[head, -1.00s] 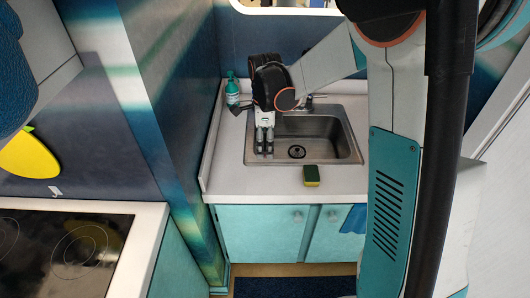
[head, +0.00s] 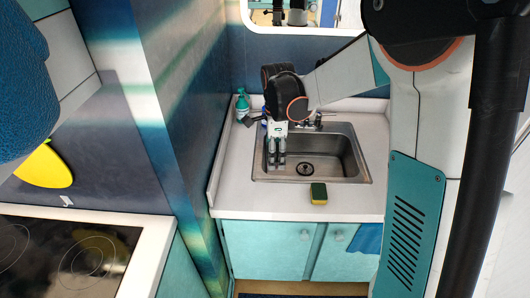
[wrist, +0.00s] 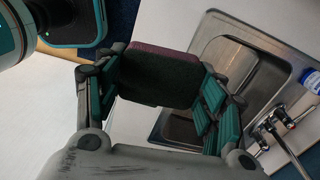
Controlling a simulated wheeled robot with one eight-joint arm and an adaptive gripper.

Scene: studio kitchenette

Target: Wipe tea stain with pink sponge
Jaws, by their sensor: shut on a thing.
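My gripper (head: 276,160) reaches over the left end of the sink in the head view. In the wrist view my gripper (wrist: 160,84) is shut on the pink sponge (wrist: 158,76), which has a dark pink edge and a dark green face. The sponge is between the two fingers, with white counter and part of the sink behind it. I cannot make the sponge out in the head view. No tea stain can be made out in either view.
A green bottle (head: 242,105) stands at the back left. The faucet (head: 318,120) is behind the basin. A cooktop (head: 75,250) is at lower left.

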